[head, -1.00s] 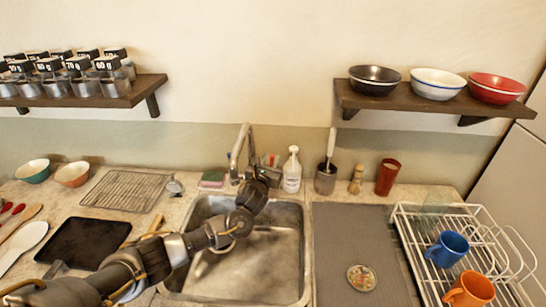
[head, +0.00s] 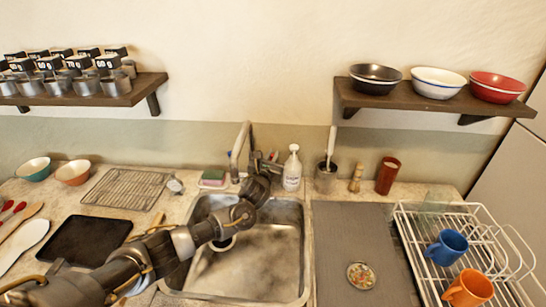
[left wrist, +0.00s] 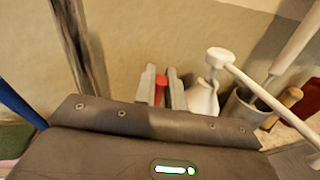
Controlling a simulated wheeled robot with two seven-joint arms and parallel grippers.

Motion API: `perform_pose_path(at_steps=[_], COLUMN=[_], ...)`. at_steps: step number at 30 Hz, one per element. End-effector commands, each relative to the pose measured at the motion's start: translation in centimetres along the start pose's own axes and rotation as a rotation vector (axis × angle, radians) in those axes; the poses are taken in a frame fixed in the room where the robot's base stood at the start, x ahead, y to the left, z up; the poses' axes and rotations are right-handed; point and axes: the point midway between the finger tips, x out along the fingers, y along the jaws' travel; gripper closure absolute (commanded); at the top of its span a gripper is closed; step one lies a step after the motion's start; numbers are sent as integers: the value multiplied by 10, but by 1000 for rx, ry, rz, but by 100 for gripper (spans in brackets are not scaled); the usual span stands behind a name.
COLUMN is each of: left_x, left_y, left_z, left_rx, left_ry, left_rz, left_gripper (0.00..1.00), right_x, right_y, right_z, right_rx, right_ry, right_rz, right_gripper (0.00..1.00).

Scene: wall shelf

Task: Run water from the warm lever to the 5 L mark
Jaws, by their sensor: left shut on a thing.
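The tap (head: 243,145) stands behind the sink (head: 305,240); its metal column also shows in the left wrist view (left wrist: 78,45). My left gripper (head: 268,160) is just right of the tap. In the left wrist view its fingers (left wrist: 161,88) are shut on a small red lever (left wrist: 161,82). A pale curved rim (head: 222,244) shows in the sink beside my left forearm; most of it is hidden and I cannot tell what it belongs to. No water stream or 5 L mark can be made out. My right gripper is not in view.
A white pump bottle (head: 292,168) stands close right of my left gripper, with a brush holder (head: 325,178) beside it. A sponge (head: 212,177) lies left of the tap. A grey mat (head: 350,230) and a dish rack (head: 432,285) are to the right.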

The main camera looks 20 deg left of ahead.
Motion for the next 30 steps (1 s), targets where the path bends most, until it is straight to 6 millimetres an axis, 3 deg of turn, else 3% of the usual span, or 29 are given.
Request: perform_pose_path(at_steps=[4, 15, 29, 30], left_x=[-4, -42, -48, -48], left_y=[-2, -11, -11, -11], left_z=[-6, -21, -18, -18], left_rx=[7, 80, 95, 95], left_ry=[-35, -418, -485, -485], left_rz=[1, 41, 47, 47], left_gripper=[100, 100, 100, 85], right_x=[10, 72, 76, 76], right_y=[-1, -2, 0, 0], right_z=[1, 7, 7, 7], right_rx=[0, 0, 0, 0], right_ry=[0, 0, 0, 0], right_rz=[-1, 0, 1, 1], right_gripper=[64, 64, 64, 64])
